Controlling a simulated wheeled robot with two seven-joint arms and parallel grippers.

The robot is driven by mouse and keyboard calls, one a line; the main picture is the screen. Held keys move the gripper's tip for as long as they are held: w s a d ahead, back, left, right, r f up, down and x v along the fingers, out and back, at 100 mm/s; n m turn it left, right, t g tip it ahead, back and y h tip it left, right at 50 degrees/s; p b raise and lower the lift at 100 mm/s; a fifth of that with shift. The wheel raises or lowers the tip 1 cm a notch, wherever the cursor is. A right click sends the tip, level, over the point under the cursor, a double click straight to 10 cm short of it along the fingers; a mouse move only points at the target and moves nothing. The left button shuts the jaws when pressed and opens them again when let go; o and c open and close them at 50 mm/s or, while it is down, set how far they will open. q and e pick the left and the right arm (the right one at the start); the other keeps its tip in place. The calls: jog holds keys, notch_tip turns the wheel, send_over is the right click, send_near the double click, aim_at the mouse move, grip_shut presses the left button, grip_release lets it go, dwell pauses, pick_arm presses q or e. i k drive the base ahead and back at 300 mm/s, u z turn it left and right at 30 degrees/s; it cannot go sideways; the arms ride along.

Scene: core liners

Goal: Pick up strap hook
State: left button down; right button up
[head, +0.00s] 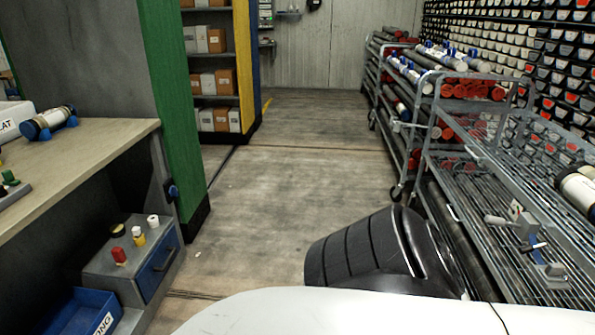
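I cannot clearly pick out a strap hook. A small dark and blue fitting (172,189) is on the side of the cabinet by the green panel, at the right end of the workbench; it is too small to tell whether it is a hook. A grey metal clamp-like device (527,243) with a blue part sits on the wire shelf of the cart at the right. Neither of my grippers is in view.
The workbench (85,165) is at left, with a grey box (135,262) and blue bin (75,315) below. A wire cart (470,165) with tubes lines the right. A black ribbed object (365,255) stands in front. The aisle floor (290,185) between is clear.

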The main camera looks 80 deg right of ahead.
aim_at(553, 273)
jog(key=z, duration=2.8)
jog(key=i, duration=2.7)
jog(key=z, duration=3.1)
